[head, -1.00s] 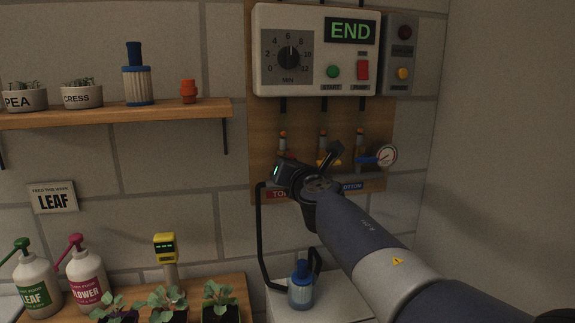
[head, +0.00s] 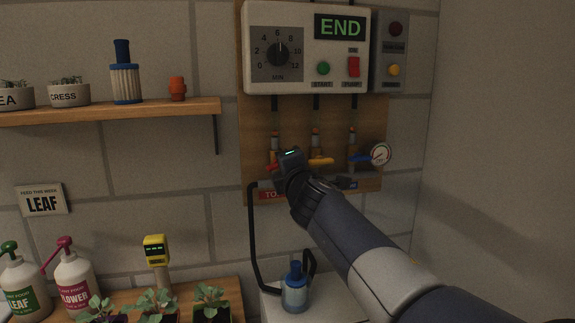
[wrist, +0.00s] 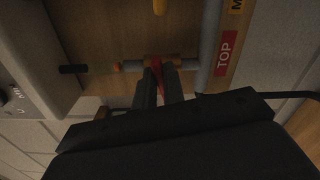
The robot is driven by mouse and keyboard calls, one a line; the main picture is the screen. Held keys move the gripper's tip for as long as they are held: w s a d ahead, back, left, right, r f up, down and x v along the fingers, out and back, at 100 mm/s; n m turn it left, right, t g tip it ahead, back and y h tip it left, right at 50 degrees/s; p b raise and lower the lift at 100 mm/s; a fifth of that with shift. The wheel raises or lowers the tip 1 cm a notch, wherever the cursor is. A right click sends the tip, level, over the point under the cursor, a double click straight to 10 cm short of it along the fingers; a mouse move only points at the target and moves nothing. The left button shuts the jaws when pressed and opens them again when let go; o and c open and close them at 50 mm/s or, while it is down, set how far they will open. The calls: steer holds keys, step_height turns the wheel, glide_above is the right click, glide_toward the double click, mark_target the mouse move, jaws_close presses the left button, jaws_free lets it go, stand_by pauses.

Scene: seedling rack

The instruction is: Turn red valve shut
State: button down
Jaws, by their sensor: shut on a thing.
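The red valve (head: 272,167) is the left one of three on the wooden board, above the red TOP label (head: 271,195). In the head view only a bit of its handle shows left of my gripper (head: 287,162), which hides the rest. In the wrist view the red handle (wrist: 157,73) sits between the two dark fingers of my gripper (wrist: 159,80), which are shut on it. There the handle lies across the pipe line, slightly slanted; its exact turn angle is hard to tell.
The yellow valve (head: 320,161) and blue valve (head: 359,157) are just right, with a gauge (head: 381,154). The timer box (head: 306,50) reading END hangs above. A black hose (head: 253,230) hangs below left, near a blue-capped bottle (head: 295,290).

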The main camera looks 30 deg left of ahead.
steer(key=m, duration=0.3)
steer(key=shift+f, duration=0.2)
steer(key=shift+s+r, duration=0.2)
steer(key=shift+r, duration=0.05)
steer(key=c, duration=1.9)
jaws_free()
steer(key=o, duration=0.3)
steer(key=shift+s+a, duration=0.2)
steer(key=shift+a, duration=0.05)
steer(key=shift+o, duration=0.5)
steer(key=shift+s+a+f, duration=0.1)
steer(key=shift+s+a, duration=0.25)
steer(key=shift+s, duration=0.05)
steer(key=b+v, duration=0.4)
steer(key=v, duration=0.7)
